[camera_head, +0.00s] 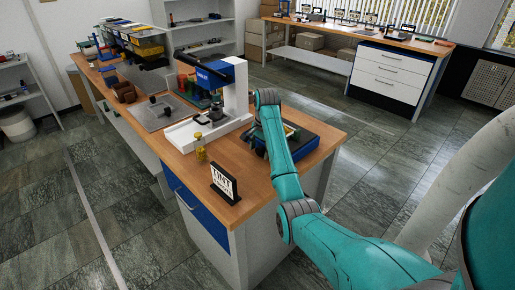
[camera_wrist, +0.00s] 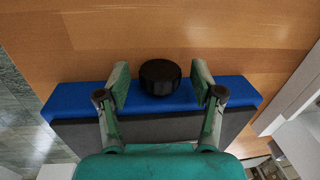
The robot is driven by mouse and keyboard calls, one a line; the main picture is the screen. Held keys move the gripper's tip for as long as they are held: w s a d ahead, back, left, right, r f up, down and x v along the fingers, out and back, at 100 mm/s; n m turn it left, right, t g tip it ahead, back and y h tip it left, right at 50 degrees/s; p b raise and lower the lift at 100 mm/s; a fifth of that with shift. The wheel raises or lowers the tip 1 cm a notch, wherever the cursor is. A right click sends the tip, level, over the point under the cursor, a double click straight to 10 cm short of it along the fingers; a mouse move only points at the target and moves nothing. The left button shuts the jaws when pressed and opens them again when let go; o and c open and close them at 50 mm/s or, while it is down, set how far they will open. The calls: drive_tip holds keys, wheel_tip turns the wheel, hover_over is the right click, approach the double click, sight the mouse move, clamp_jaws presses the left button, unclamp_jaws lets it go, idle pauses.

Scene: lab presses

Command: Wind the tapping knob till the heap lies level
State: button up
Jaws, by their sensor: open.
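The black round knob (camera_wrist: 160,77) sits on the blue edge of a device with a dark grey top (camera_wrist: 150,128). My gripper (camera_wrist: 160,86) is open, with one finger on each side of the knob. A gap shows between the knob and each finger. The knob and my gripper's fingers cannot be made out there. The heap cannot be made out in either view.
A blue and white press (camera_head: 236,92) stands left of my arm on the wooden bench (camera_head: 262,188). Bare wood lies beyond the knob in the wrist view.

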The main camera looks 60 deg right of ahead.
drive_tip(key=shift+f, duration=0.2)
drive_tip(key=c, duration=1.1)
drive_tip(key=shift+t, duration=0.8)
drive_tip(key=o, duration=1.1)
